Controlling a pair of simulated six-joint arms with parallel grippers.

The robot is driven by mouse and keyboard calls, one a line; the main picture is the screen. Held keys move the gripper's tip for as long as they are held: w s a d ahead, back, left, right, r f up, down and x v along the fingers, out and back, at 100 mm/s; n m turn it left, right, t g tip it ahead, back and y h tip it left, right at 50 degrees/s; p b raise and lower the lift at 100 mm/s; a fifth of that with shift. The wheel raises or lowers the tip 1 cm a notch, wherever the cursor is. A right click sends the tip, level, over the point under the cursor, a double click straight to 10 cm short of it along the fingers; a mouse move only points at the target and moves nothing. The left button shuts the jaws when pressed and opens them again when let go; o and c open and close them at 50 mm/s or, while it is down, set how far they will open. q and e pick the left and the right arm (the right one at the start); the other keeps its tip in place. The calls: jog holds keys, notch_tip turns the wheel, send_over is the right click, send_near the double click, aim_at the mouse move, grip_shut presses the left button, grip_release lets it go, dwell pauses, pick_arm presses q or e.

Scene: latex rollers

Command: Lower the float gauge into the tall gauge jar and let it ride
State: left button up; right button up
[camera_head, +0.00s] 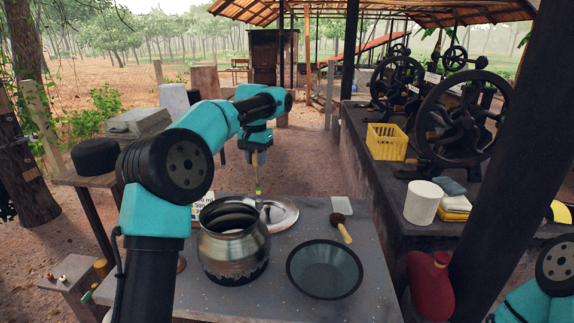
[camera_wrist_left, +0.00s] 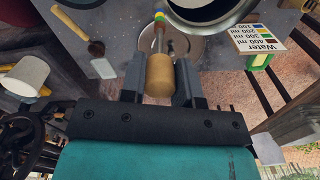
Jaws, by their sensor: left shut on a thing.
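My left gripper (camera_head: 257,150) is shut on the float gauge (camera_wrist_left: 160,74). The wooden, rounded part of the gauge is between the two fingers in the left wrist view. Its thin stem with coloured bands points down in the head view (camera_head: 258,183), above the shiny metal dish. A round metal pot (camera_head: 234,250) with a wide, open mouth stands just in front and to the left of the stem; its rim also shows in the left wrist view (camera_wrist_left: 232,16). I cannot make out a separate tall jar. My right gripper is out of view.
The metal dish (camera_head: 285,214) lies behind the pot on the grey table (camera_head: 345,285). A dark shallow bowl (camera_head: 324,270), a wooden-handled brush (camera_head: 342,228) and a white block (camera_head: 342,205) lie to the right. A water label card (camera_wrist_left: 258,38) stands beside the pot.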

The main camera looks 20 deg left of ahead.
pick_arm(q)
jog(key=s+a+n, duration=0.1)
jog(key=s+a, duration=0.4)
jog(key=a, duration=0.5)
jog(key=s+a+f+n, duration=0.1)
jog(key=s+a, duration=0.3)
jog(key=a, duration=0.6)
jog(key=s+a+n, duration=0.2)
jog(key=s+a, duration=0.3)
jog(key=a, duration=0.5)
jog(key=shift+s+a+f, duration=0.2)
jog(key=shift+s+f, duration=0.1)
jog(key=shift+f, duration=2)
